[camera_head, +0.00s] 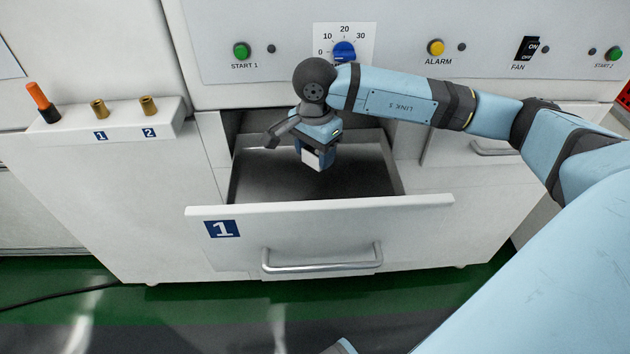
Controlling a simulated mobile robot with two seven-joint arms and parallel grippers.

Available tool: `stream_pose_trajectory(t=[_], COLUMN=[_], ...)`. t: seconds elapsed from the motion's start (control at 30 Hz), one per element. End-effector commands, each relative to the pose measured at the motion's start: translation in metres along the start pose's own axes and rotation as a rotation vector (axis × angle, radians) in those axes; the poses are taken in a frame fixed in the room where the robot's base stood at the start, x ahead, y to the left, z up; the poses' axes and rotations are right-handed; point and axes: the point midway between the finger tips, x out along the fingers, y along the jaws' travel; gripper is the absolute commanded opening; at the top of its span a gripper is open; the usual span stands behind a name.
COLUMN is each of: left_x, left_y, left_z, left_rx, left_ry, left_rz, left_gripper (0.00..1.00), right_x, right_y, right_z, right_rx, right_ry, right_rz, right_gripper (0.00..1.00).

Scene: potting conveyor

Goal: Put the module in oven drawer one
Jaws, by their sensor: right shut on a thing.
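Oven drawer one (320,207), with a blue label "1" and a metal bar handle, is pulled open. Its dark inner floor shows bare where it is not covered by my arm. My right gripper (312,146) points down over the drawer opening, toward its back half. It is shut on a small white block, the module (319,159), largely hidden by the gripper. I cannot tell whether the module touches the drawer floor. My left gripper is out of view.
Above the drawer is a panel with a blue dial (344,51), a green start button (241,51) and a fan switch (526,48). A ledge (125,122) at left holds an orange-handled tool (42,102) and two brass parts. A second drawer (460,149) at right appears shut.

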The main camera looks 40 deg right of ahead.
Motion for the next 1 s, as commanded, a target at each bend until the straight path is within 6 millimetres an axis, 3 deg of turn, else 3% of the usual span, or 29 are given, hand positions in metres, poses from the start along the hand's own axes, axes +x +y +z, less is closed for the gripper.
stream_pose_trajectory(t=[0.1,0.37,0.6,1.0], left_x=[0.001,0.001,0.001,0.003], left_y=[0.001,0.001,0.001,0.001], left_z=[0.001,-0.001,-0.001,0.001], left_rx=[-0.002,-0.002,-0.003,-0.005], left_ry=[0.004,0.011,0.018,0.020], left_rz=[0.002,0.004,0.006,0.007], left_gripper=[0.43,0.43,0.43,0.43], right_x=[0.026,0.046,0.081,0.088], right_y=[0.001,0.000,0.001,0.000], right_z=[0.001,0.000,0.000,0.000], right_rx=[0.000,-0.001,0.000,-0.001], right_ry=[-0.001,-0.001,-0.001,0.000], right_rz=[0.003,0.000,0.003,0.000], right_gripper=[0.30,0.30,0.30,0.30])
